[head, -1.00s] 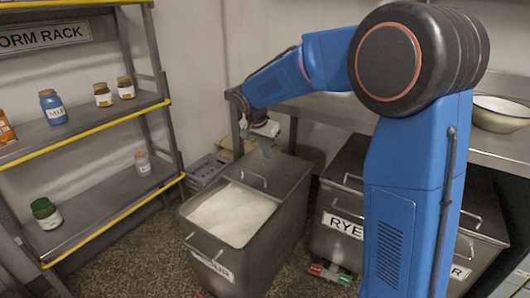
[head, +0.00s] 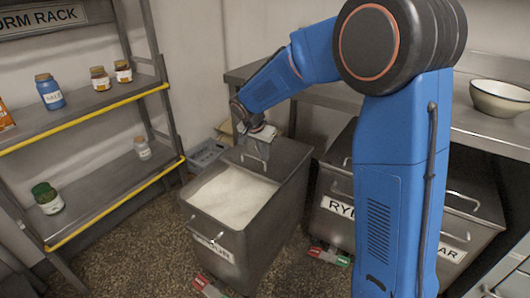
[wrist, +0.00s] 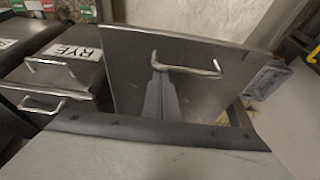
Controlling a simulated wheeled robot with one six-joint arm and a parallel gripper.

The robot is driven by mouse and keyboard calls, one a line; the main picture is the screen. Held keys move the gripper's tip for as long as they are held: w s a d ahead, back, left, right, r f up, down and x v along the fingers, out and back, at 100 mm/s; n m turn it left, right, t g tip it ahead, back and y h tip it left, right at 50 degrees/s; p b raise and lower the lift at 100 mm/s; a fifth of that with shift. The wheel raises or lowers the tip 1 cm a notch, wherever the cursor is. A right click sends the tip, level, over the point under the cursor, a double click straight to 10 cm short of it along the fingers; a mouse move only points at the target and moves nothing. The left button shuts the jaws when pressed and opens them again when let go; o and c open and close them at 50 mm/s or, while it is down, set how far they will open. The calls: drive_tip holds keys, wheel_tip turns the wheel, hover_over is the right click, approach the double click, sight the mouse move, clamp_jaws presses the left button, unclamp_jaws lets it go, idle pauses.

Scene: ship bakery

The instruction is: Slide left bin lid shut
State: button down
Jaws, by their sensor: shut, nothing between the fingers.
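The left bin (head: 266,235) is a grey metal bin holding white flour (head: 232,197). Its lid (head: 285,157) covers the back part, leaving the front part open. A bar handle (head: 254,161) stands on the lid; it also shows in the wrist view (wrist: 187,70). My gripper (head: 263,157) is shut and empty, pointing down at the lid beside this handle. In the wrist view my gripper's fingers (wrist: 160,95) overlap one end of the handle; I cannot tell whether they touch it.
The rye bin (head: 325,225) stands to the right, partly hidden by my arm. A shelf rack (head: 100,190) with jars is at left. A grey crate (head: 207,153) sits behind the left bin. Small red and green items (head: 330,257) lie on the floor. A bowl (head: 500,98) rests on the counter.

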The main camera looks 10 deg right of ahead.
drive_tip(key=s+a, duration=1.7)
drive_tip(key=shift+s+a, duration=0.25)
